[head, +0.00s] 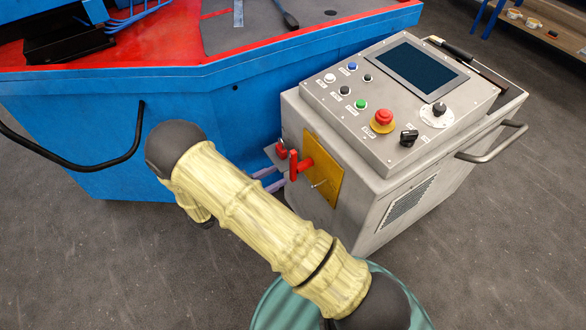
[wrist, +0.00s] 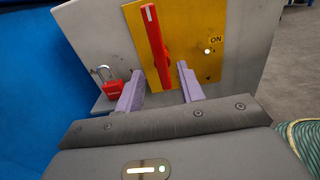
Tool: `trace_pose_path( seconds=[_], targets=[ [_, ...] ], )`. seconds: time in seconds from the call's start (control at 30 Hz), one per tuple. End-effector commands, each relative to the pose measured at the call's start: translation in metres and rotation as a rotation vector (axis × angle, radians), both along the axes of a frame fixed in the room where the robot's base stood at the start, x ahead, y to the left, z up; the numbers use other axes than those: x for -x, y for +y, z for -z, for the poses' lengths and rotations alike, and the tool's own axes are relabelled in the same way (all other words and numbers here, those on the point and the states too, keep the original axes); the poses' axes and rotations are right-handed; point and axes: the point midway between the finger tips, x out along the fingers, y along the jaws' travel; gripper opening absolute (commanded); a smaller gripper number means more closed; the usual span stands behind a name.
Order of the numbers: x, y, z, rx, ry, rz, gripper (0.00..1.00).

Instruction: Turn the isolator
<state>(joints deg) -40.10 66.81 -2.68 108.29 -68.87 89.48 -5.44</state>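The isolator's red handle (wrist: 157,45) stands near upright in the wrist view, its top leaning a little left, on a yellow plate (wrist: 190,22). A white mark shows near its top, and an "ON" label (wrist: 216,40) is to its right. In the head view the red handle (head: 294,165) sits on the yellow plate (head: 326,172) on the grey cabinet's side. My gripper (wrist: 160,74) is open, with its two purple fingers apart, one on each side of the handle's lower end. Nothing is held. I cannot tell whether a finger touches the handle.
A red padlock (wrist: 114,90) with a metal shackle is left of the handle, close to my left finger. The grey control cabinet (head: 400,100) carries buttons, a screen and an emergency stop (head: 384,117). A blue machine (head: 200,130) stands left. Grey floor (head: 80,260) is open in front.

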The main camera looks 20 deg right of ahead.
Motion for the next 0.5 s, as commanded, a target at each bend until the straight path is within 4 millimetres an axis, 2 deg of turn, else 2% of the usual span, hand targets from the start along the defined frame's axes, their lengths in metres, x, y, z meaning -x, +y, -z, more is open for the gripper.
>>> trace_pose_path(
  seconds=[0.1, 0.3, 0.5],
  targets=[
    [-0.006, -0.021, 0.001, 0.001, 0.0, 0.005, 0.38],
    [-0.016, -0.051, 0.001, 0.0, -0.001, 0.003, 0.38],
    [-0.021, -0.065, 0.0, 0.0, 0.0, 0.001, 0.38]
  ],
)
